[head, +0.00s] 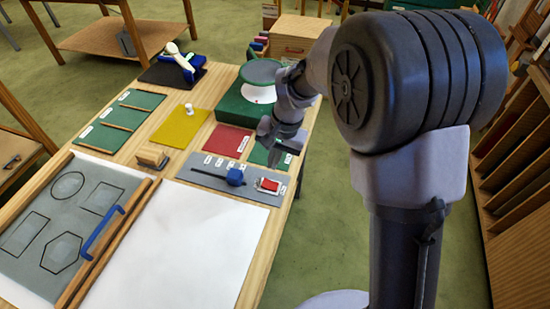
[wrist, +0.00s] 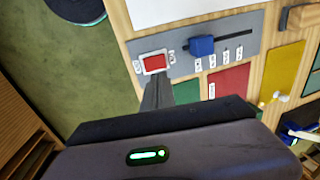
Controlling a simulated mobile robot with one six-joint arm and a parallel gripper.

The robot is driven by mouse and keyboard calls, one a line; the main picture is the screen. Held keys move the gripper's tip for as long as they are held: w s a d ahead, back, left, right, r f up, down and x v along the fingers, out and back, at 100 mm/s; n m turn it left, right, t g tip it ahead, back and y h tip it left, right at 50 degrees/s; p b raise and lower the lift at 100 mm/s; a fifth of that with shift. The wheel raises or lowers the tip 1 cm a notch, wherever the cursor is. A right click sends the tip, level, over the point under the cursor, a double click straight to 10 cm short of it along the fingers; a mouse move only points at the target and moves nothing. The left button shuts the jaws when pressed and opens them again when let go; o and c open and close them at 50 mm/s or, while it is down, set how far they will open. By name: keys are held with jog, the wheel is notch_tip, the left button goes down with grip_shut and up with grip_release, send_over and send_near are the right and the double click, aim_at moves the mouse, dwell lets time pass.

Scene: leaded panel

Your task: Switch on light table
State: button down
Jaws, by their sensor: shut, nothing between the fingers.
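The light table's white surface (head: 180,248) lies flat at the front of the wooden table; I cannot tell if it is lit. Behind it is a grey control strip (head: 208,177). The strip holds a red rocker switch (head: 269,185) in a white frame at its right end and a blue slider knob (head: 236,176) in a dark slot. In the wrist view the red switch (wrist: 155,63) is just beyond the tips of my gripper (wrist: 157,82), which is shut and empty. In the head view my gripper (head: 274,145) is above the strip's right back side, apparently apart from the switch.
Yellow (head: 180,125), red (head: 228,141) and green mats lie behind the strip. A green box (head: 238,108) with a round white-sided stand is at the back right. A panel with a blue handle (head: 102,232) lies at left. A wooden rack (head: 518,190) stands at right.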

aim_at(267, 183)
jog(key=f+b, duration=0.1)
jog(key=f, duration=0.1)
jog(key=a+f, duration=0.1)
jog(key=f, duration=0.2)
jog(key=f+b, duration=0.1)
jog(key=f, duration=0.2)
jog(key=shift+w+a+f+b, duration=0.1)
jog(key=shift+w+a+b, duration=0.15)
jog(key=shift+w+b, duration=0.05)
